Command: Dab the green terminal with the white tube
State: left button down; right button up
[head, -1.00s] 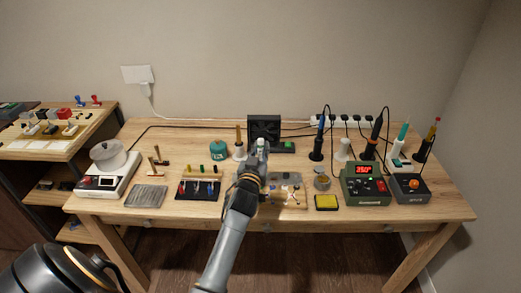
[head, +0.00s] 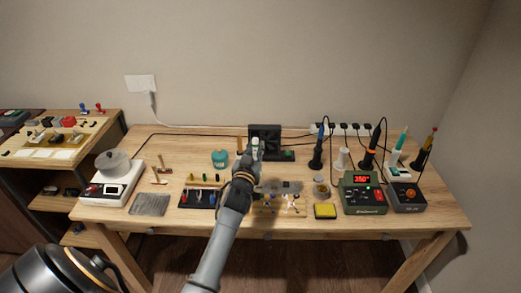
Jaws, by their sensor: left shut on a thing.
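My left gripper (head: 249,164) reaches over the middle of the workbench. It is shut on a small white tube (head: 256,145), which stands up past the fingertips. The fingers hide the tube's lower part. Behind the tube is a black fan-like block, with a small green piece (head: 289,155) at its right foot. I cannot tell for sure which green piece is the terminal. The tube is apart from both. My right gripper is not in view.
A grey plate with small parts (head: 290,187) lies right of my wrist. A yellow sponge (head: 325,211), a round tin (head: 321,190) and the soldering station (head: 363,196) stand further right. A teal jar (head: 219,158) is left of the gripper. Bare wood shows at the front right.

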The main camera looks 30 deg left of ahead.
pick_arm(q)
jog(key=a, duration=0.2)
jog(key=a+r+p, duration=0.1)
jog(key=a, duration=0.2)
jog(key=shift+a+r+p, duration=0.25)
jog(key=shift+a+p, duration=0.1)
jog(key=shift+a, duration=0.05)
jog(key=shift+w, duration=0.1)
